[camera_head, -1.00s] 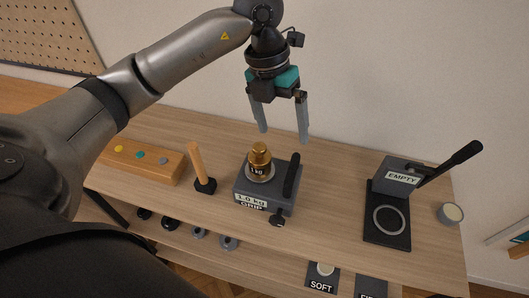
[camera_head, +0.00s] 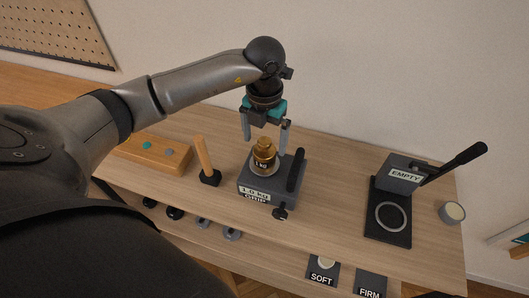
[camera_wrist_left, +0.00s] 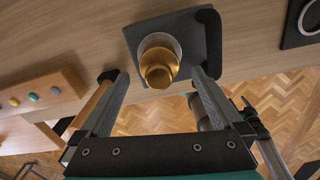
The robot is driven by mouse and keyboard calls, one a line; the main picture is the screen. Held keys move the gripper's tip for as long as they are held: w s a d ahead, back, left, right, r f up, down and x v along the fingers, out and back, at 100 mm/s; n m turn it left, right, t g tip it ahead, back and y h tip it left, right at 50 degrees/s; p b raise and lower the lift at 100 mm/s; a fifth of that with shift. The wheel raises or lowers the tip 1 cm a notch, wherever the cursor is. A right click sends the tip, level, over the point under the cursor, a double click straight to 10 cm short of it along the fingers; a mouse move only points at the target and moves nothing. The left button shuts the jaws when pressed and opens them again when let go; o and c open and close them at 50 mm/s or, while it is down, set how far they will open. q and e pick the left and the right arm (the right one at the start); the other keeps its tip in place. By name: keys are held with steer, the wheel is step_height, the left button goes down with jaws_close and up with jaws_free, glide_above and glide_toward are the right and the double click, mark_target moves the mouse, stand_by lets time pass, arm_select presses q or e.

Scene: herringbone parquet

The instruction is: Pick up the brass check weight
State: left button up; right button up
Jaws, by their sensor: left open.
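The brass check weight (camera_head: 264,152), marked "1 kg", stands upright on a pale round plate on the dark grey block (camera_head: 259,186) labelled "1.0 kg GRIP". My left gripper (camera_head: 264,144) is open and points down, close above and behind the weight, with its fingers spread to either side in the head view. In the left wrist view the weight (camera_wrist_left: 158,68) shows between and beyond the two fingertips (camera_wrist_left: 160,80). I see no contact between finger and weight. My right gripper is not in view.
A black upright handle (camera_head: 296,170) rises from the block's right side. A wooden-handled tool (camera_head: 204,158) stands to its left, near a wooden block with coloured buttons (camera_head: 150,150). A black press labelled "EMPTY" (camera_head: 404,176) stands at right. Pads labelled "SOFT" and "FIRM" lie on the lower shelf.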

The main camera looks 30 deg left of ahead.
mark_target(264, 149)
arm_select(q)
step_height(264, 149, down, 4)
steer(key=shift+w+f+p, duration=0.1)
steer(key=shift+f+p, duration=0.1)
steer(key=shift+p, duration=0.1)
steer(key=shift+c, duration=0.2)
jaws_close()
stand_by(0.5)
